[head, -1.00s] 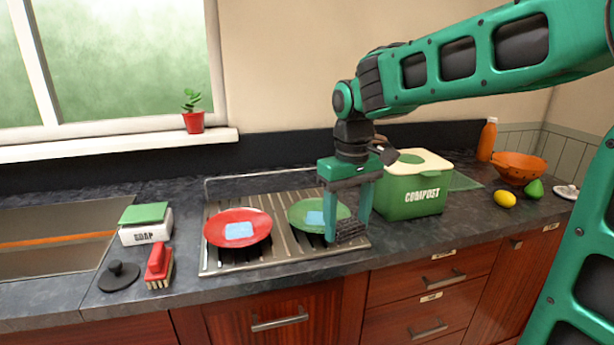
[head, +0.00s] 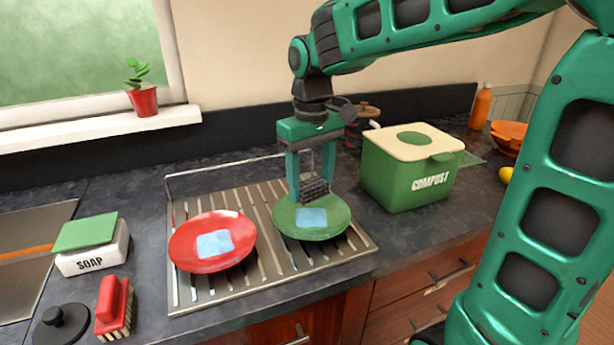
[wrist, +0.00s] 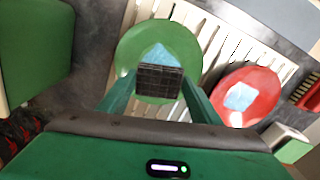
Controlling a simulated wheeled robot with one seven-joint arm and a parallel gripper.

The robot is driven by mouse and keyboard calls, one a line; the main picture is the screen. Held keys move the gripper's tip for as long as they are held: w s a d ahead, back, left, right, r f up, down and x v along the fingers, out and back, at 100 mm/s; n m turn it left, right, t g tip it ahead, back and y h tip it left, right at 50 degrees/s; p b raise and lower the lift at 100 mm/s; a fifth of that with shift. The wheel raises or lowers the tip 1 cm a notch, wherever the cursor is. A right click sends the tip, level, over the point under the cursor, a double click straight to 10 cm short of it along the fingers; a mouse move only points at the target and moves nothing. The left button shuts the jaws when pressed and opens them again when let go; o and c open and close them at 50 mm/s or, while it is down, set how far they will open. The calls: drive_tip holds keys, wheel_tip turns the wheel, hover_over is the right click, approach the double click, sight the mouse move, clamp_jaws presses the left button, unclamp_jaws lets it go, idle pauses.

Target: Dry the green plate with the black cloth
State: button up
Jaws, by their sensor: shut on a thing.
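The green plate (head: 330,226) lies on the right part of the metal drying rack, with a light blue wet patch (head: 311,217) on it. My gripper (head: 311,193) is shut on the black cloth (head: 315,188), a dark checked block between its fingers. The cloth is at the far edge of the green plate, beside the blue patch. In the wrist view the cloth (wrist: 159,81) covers part of the green plate (wrist: 185,45) and the near part of the blue patch. I cannot tell whether the cloth touches the plate.
A red plate (head: 190,255) with a blue patch lies left on the rack (head: 250,283). The green compost bin (head: 400,180) stands close on the right. A soap box (head: 95,260), red brush (head: 113,305) and sink (head: 25,240) are at the left.

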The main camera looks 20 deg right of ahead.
sight(310, 216)
drive_tip(key=shift+d+f, duration=0.15)
drive_tip(key=shift+f, duration=2.45)
drive_tip(key=shift+f, duration=0.5)
drive_tip(key=shift+w, duration=0.1)
drive_tip(key=shift+w, duration=0.25)
drive_tip(key=shift+s, duration=0.15)
drive_tip(key=shift+s+d, duration=0.1)
drive_tip(key=shift+s, duration=0.5)
drive_tip(key=shift+w, duration=0.1)
drive_tip(key=shift+w+a, duration=0.2)
drive_tip(key=shift+w, duration=0.4)
